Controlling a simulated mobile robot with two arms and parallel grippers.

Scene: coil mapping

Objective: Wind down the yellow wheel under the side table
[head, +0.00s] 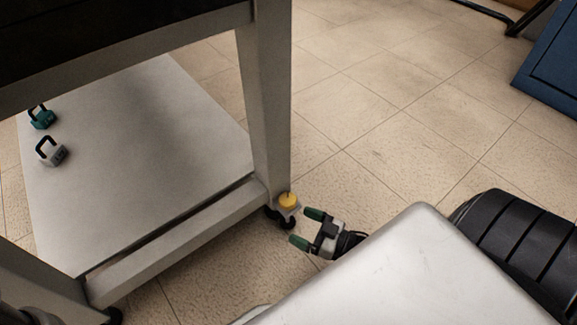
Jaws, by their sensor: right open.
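The yellow wheel (287,200) sits low at the foot of the side table's (265,100) nearer right leg, just above a dark caster (288,223). A thin pin stands up from it. My right gripper (307,228) is close to the right of the wheel and caster, with its two green-tipped fingers apart and pointing left. Nothing is between the fingers, and they look apart from the wheel. Part of my right arm is hidden behind my own pale body panel. My left gripper is not seen.
The table's lower shelf (140,150) carries a teal padlock-shaped object (42,118) and a grey one (52,152). A blue cabinet (550,65) stands at the upper right. The tiled floor (400,130) right of the table leg is clear.

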